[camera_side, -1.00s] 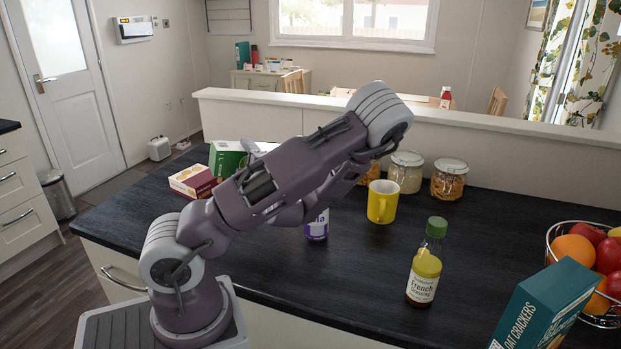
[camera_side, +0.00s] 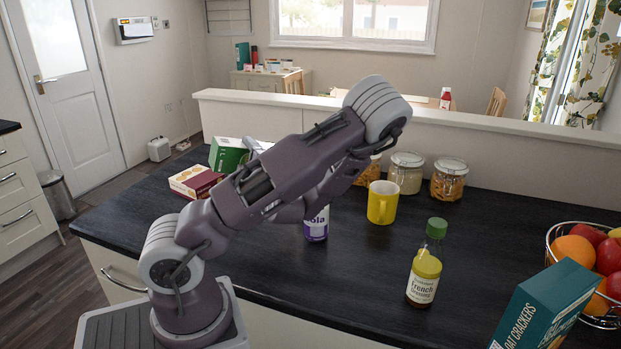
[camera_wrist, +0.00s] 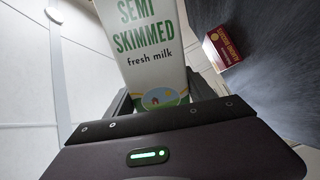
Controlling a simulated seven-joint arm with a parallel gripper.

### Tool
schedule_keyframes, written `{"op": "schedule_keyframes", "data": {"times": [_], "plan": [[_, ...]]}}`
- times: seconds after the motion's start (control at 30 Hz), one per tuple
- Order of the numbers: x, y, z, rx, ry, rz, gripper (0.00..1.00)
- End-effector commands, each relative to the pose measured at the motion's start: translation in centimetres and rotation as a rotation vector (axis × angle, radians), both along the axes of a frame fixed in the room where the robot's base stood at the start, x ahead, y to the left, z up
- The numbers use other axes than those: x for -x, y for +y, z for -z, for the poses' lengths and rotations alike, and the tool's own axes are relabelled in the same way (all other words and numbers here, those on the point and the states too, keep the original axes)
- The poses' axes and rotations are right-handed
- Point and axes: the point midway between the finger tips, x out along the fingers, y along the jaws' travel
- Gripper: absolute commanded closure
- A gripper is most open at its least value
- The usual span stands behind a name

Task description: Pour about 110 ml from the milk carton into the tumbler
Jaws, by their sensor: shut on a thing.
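The milk carton (camera_wrist: 150,50) is white with green "SEMI SKIMMED fresh milk" lettering and stands between my gripper's fingers in the wrist view. My gripper (camera_wrist: 155,98) is shut on it. The dark worktop lies along the right of that view, so the carton appears strongly tilted. In the side view, a green and white panel (camera_side: 229,154) left of my arm looks like part of the carton; my arm hides the rest and my gripper. I cannot make out the tumbler in either view. No milk stream shows.
A red and cream box (camera_side: 193,181) lies near the carton. A purple-labelled can (camera_side: 317,226), yellow mug (camera_side: 382,202), dressing bottle (camera_side: 425,264), jars (camera_side: 448,180), cracker box (camera_side: 545,308) and fruit basket (camera_side: 597,321) stand on the dark worktop (camera_side: 350,290). Its middle front is clear.

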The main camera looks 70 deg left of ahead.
Motion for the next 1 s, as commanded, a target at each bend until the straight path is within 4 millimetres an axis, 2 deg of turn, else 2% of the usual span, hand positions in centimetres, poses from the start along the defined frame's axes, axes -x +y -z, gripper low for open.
{"op": "schedule_keyframes", "data": {"times": [0.2, 0.27, 0.3, 0.4, 0.5, 0.7, 1.0], "plan": [[-0.1, 0.0, -0.1, 0.000, 0.015, 0.000, 0.95], [0.3, 0.0, 0.2, 0.000, -0.033, -0.002, 0.95], [0.6, 0.0, 1.5, 0.003, -0.095, -0.001, 0.95], [0.9, 0.0, 3.4, 0.003, -0.237, 0.003, 0.95], [0.8, 0.0, 3.8, 0.002, -0.278, 0.005, 0.95], [0.7, 0.0, 5.9, 0.000, -0.412, 0.005, 0.95], [0.6, 0.0, 6.3, -0.003, -0.445, 0.005, 0.95]]}}
